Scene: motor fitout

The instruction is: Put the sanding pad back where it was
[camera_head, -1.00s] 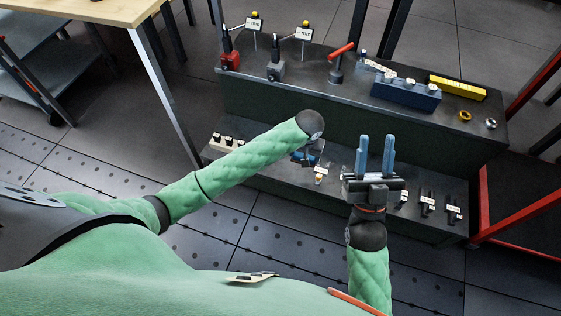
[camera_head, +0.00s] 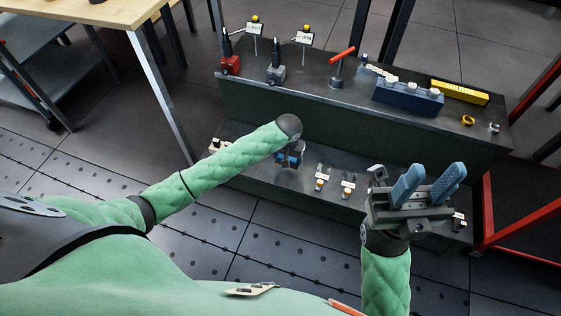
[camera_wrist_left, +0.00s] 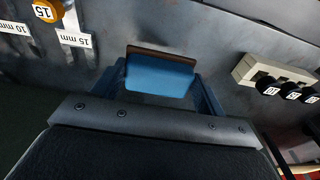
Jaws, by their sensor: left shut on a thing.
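The sanding pad (camera_wrist_left: 160,76) is a blue block with a brown edge. In the left wrist view it sits between the blue fingers of my left gripper (camera_wrist_left: 160,92), which is shut on it, over the grey lower shelf. I cannot tell whether the pad touches the shelf. In the head view my left gripper (camera_head: 289,160) is over the lower shelf (camera_head: 262,180), partly hidden by my wrist. My right gripper (camera_head: 428,187) is open and empty at the right of the lower shelf, with its fingers apart.
A pale holder with black numbered pieces (camera_wrist_left: 275,82) lies right of the pad in the left wrist view. A 15 mm label (camera_wrist_left: 76,40) lies left. On the upper shelf are a red-handled tool (camera_head: 340,66), a blue block (camera_head: 408,97) and a yellow box (camera_head: 460,92).

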